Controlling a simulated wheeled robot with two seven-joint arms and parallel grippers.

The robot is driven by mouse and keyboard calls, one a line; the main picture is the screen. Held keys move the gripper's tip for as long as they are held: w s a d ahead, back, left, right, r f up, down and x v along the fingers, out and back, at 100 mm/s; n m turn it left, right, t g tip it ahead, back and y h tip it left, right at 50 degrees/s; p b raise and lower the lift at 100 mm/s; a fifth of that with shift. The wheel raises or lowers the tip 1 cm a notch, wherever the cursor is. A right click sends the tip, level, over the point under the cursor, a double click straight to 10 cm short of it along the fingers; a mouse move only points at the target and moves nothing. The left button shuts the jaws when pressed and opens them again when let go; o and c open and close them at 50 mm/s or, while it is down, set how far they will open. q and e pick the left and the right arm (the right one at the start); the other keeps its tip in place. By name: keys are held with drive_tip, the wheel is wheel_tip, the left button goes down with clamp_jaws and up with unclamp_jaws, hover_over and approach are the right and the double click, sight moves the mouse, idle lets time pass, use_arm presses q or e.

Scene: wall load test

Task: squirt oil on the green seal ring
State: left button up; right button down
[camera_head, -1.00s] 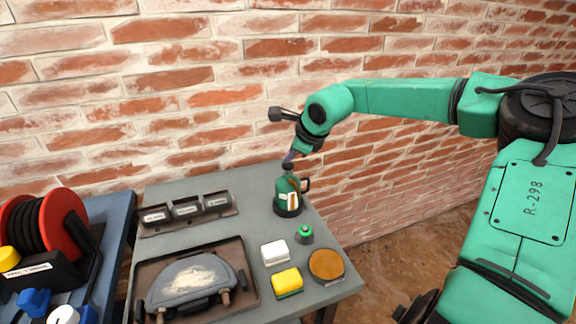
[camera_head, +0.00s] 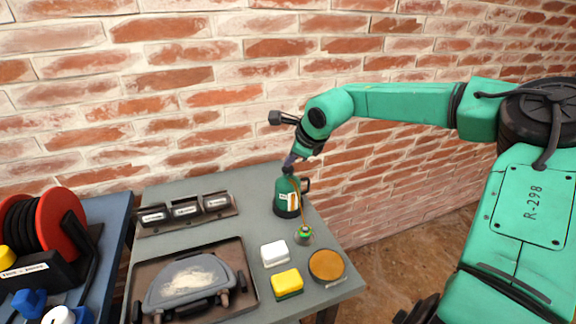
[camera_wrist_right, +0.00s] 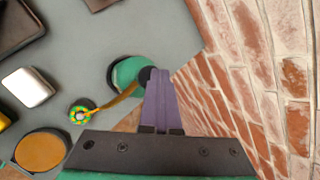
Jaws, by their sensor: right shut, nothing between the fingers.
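The green oil can (camera_head: 287,199), with a pale label and a dark side handle, stands upright on the grey table. My right gripper (camera_head: 289,165) comes down from above, its purple fingers shut with nothing between them, their tips at the can's dark top. In the right wrist view, the fingertips (camera_wrist_right: 152,76) cover part of the can (camera_wrist_right: 126,73). A thin amber stream (camera_head: 300,211) runs from the can's top to the green seal ring (camera_head: 304,232) on its small grey holder. The ring also shows in the wrist view (camera_wrist_right: 82,113), with yellow on it. My left gripper is not in view.
A white block (camera_head: 275,253), a yellow sponge (camera_head: 287,283) and a round amber-topped dish (camera_head: 326,265) stand near the ring. A tray (camera_head: 246,290) holds a grey part at the front left. The brick wall is close behind the table.

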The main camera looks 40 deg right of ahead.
sight(290, 169)
drive_tip(key=shift+f, duration=0.25)
drive_tip(key=shift+r, duration=0.1)
drive_tip(key=shift+r+p, duration=0.8)
drive_tip(key=shift+r, duration=0.55)
wheel_tip(290, 169, up, 5)
drive_tip(key=p, duration=0.3)
idle(0.5)
